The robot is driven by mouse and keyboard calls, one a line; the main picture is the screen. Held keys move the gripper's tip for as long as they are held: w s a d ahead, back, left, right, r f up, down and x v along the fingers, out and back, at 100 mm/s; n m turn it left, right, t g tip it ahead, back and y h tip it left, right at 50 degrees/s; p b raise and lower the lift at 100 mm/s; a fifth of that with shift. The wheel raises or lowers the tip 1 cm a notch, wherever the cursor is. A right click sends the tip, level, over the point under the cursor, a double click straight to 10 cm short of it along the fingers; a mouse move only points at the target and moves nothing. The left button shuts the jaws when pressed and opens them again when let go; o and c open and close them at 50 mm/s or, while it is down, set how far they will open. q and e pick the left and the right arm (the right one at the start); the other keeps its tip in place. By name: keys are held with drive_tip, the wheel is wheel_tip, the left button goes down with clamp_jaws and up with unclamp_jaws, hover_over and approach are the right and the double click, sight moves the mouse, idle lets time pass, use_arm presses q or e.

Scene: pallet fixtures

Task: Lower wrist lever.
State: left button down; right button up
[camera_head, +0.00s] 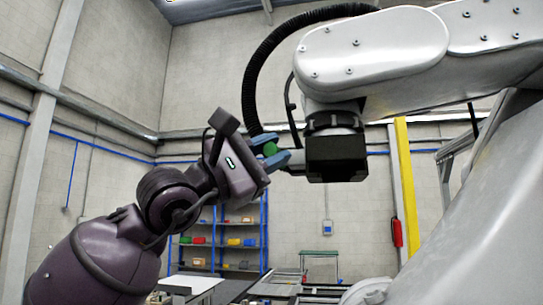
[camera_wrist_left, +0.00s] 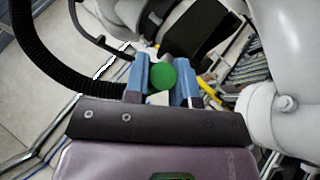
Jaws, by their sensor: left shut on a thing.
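A large white industrial arm (camera_head: 375,50) reaches in from the right, and its wrist ends in a black block (camera_head: 337,155). The lever's round green knob (camera_head: 270,149) is just left of that block; the wrist view shows it too (camera_wrist_left: 163,77). My left gripper (camera_head: 277,147) has its blue fingers on both sides of the knob and is shut on it. In the wrist view the fingers (camera_wrist_left: 162,67) flank the knob. The lever's stem is hidden behind the knob and fingers. My right gripper is not in view.
A black corrugated hose (camera_head: 252,85) loops close above my left gripper, and a thinner black cable hangs beside the block. A blue shelf (camera_head: 265,232) with coloured bins and a yellow post (camera_head: 405,185) stand behind. Free air lies left of the hose.

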use_arm(q)
drive_tip(key=shift+f, duration=0.1)
idle(0.3)
drive_tip(key=c, duration=0.9)
unclamp_jaws()
drive_tip(key=shift+c, duration=0.2)
drive_tip(key=v, duration=1)
drive_tip(key=shift+a+f+b, duration=0.25)
drive_tip(key=shift+a+b, duration=0.05)
drive_tip(key=shift+b, duration=0.1)
drive_tip(key=shift+s, duration=0.2)
